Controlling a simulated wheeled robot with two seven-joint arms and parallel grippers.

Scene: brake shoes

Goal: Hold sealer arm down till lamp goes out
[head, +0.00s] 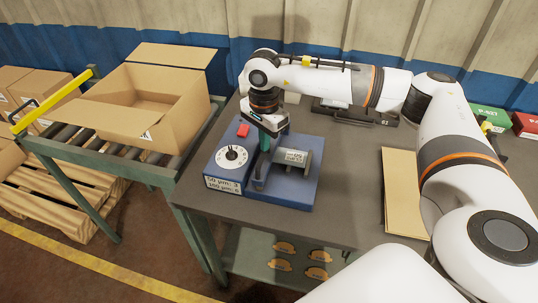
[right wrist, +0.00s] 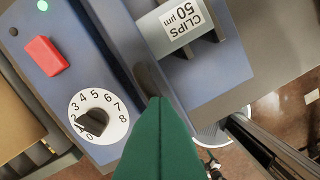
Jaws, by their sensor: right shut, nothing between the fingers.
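The sealer is a blue machine (head: 290,193) on the grey table, with a white dial (head: 232,156) and a red switch (head: 243,130). In the right wrist view a small green lamp (right wrist: 42,5) is lit near the red switch (right wrist: 46,56). The dial's knob (right wrist: 92,122) points to the low numbers. My left gripper is out of view.
An open cardboard box (head: 180,97) stands on a roller conveyor (head: 75,145) at left. A tan flat sheet or folder (head: 404,195) lies right of the sealer. Green (head: 490,118) and red (head: 526,124) boxes stand at the far right. Several small tan parts lie on the lower shelf.

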